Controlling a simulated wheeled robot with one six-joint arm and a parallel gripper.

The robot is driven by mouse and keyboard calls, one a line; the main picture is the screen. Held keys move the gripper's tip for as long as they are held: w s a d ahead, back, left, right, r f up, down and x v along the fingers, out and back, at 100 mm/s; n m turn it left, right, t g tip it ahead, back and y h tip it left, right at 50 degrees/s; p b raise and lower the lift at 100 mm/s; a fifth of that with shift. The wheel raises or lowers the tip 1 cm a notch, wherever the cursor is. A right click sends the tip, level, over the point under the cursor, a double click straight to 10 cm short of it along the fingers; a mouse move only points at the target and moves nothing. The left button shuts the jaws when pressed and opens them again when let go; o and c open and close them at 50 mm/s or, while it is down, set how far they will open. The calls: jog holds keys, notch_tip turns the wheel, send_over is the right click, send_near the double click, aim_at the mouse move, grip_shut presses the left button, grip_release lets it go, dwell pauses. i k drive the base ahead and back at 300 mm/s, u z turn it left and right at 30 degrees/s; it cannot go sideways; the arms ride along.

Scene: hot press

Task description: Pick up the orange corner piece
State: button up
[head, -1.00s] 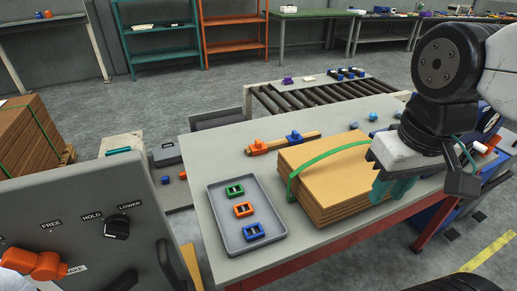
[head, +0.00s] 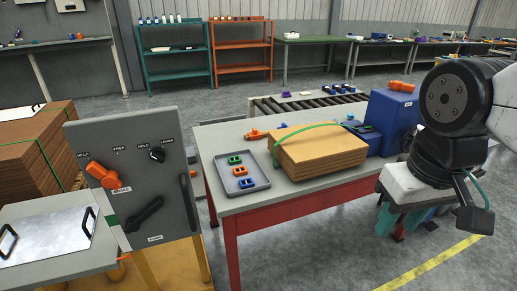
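The orange corner piece (head: 240,171) lies in a shallow grey tray (head: 262,184) on the near left part of the table. It sits between a green piece (head: 235,160) and a blue piece (head: 247,183) of like shape. My gripper (head: 398,222) hangs at the right, in front of the table's right side and well apart from the tray. Its teal fingers point down and look spread, with nothing seen between them.
A strapped stack of brown boards (head: 320,160) stands right of the tray, with a blue box (head: 392,120) beyond it. A grey control panel (head: 135,190) with levers stands at the left. The table (head: 290,192) has red legs; open floor lies in front.

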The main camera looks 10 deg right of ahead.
aim_at(255, 135)
jog(key=z, duration=1.1)
jog(key=i, duration=1.45)
jog(key=u, duration=1)
jog(key=i, duration=0.45)
jog(key=u, duration=0.5)
